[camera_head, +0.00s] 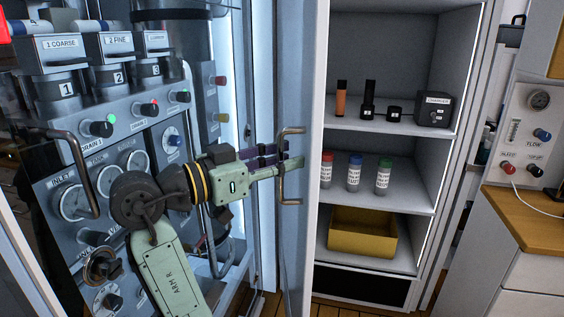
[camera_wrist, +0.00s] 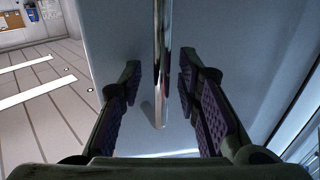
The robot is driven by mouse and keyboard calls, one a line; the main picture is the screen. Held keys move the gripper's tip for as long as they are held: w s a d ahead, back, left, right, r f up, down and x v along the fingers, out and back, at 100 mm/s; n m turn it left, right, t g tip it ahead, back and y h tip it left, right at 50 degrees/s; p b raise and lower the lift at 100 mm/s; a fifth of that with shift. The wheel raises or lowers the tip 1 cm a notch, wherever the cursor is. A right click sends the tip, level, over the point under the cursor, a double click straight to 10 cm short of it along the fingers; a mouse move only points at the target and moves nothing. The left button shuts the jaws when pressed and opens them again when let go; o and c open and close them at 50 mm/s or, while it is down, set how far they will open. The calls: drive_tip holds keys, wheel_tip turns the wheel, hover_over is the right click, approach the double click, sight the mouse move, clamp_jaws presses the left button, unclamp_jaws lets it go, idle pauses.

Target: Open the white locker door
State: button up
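The white locker door (camera_head: 307,95) stands swung open, seen nearly edge-on, with the locker's inside in view to its right. Its metal bar handle (camera_head: 283,190) is on the door face turned to the left. My gripper (camera_head: 283,164) reaches the handle from the left. In the wrist view the handle (camera_wrist: 162,55) runs upright between my two fingers (camera_wrist: 161,85), in front of the pale door face (camera_wrist: 110,40). The fingers are apart, with a gap visible on both sides of the bar. The handle's lower end shows between them.
The locker shelves (camera_head: 395,205) hold small bottles (camera_head: 354,173), dark items and a yellow bin (camera_head: 362,235). A panel with gauges, knobs and handles (camera_head: 110,170) stands close on the left. A wooden-topped counter (camera_head: 530,215) is at the right. Open floor (camera_wrist: 45,110) shows left of the door.

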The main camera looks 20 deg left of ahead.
approach(304, 101)
drive_tip(key=x, duration=0.5)
drive_tip(key=shift+d+r, duration=0.15)
drive_tip(key=shift+d, duration=0.1)
drive_tip(key=shift+w, duration=0.2)
drive_tip(key=shift+s, duration=0.1)
